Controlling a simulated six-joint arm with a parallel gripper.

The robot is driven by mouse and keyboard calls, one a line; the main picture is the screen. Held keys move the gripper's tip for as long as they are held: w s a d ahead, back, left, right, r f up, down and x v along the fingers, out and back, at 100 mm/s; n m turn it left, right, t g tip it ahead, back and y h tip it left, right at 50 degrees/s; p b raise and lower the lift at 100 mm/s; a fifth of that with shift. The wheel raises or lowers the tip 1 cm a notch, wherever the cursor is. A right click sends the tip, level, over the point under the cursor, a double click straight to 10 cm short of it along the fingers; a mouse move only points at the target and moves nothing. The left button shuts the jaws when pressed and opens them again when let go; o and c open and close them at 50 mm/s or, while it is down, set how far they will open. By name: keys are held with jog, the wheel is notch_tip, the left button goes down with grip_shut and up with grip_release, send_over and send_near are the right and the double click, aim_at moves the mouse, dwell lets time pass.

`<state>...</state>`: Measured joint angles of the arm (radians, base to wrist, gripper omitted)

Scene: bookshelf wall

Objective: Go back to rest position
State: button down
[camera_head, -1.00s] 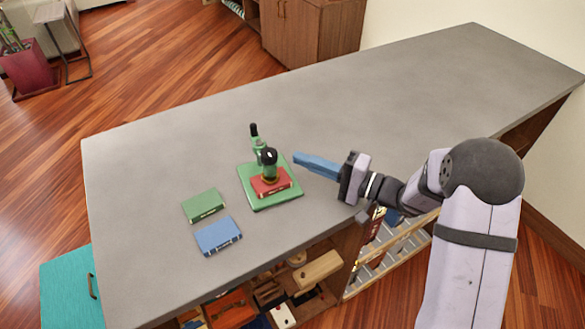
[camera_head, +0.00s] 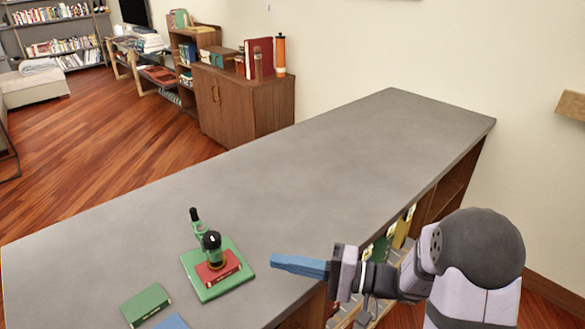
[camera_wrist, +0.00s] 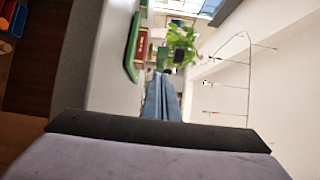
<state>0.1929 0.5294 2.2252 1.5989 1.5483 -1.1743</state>
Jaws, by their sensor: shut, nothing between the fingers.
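My gripper (camera_head: 283,262) has blue fingers, pressed together with nothing between them. In the head view it points left, above the near edge of the grey counter (camera_head: 330,150), to the right of the green tray (camera_head: 193,273) and apart from it. The shut fingers also show in the wrist view (camera_wrist: 162,98), at the middle of the picture.
A green book (camera_head: 146,303) and a partly cut-off blue book (camera_head: 172,322) lie in front. The counter's far right is bare. A wooden cabinet (camera_head: 250,110) stands behind.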

jog(key=s+g+h, duration=0.1)
jog(key=s, duration=0.2)
jog(key=s+f+g+h+p, duration=0.1)
jog(key=s+g, duration=0.1)
jog(key=s, duration=0.1)
jog(key=s+a+f+n+g+h+p, duration=0.1)
jog(key=s+g, duration=0.1)
jog(key=shift+s+f, duration=0.2)
jog(key=shift+s, duration=0.2)
jog(key=s+d+f+n+g+h+p, duration=0.1)
jog(key=s+d+f+h, duration=0.1)
jog(key=s+d+h, duration=0.15)
jog(key=s+d+f+g+h+p, duration=0.1)
jog(key=s+d+f+h, duration=0.1)
jog(key=s+h, duration=0.15)
jog(key=d+t+h+p, duration=0.2)
jog(key=d+h, duration=0.5)
jog(key=d, duration=0.6)
jog(key=shift+d+r+n+t+p, duration=0.3)
jog(key=shift+d+n+t, duration=0.1)
jog(key=shift+t, duration=0.1)
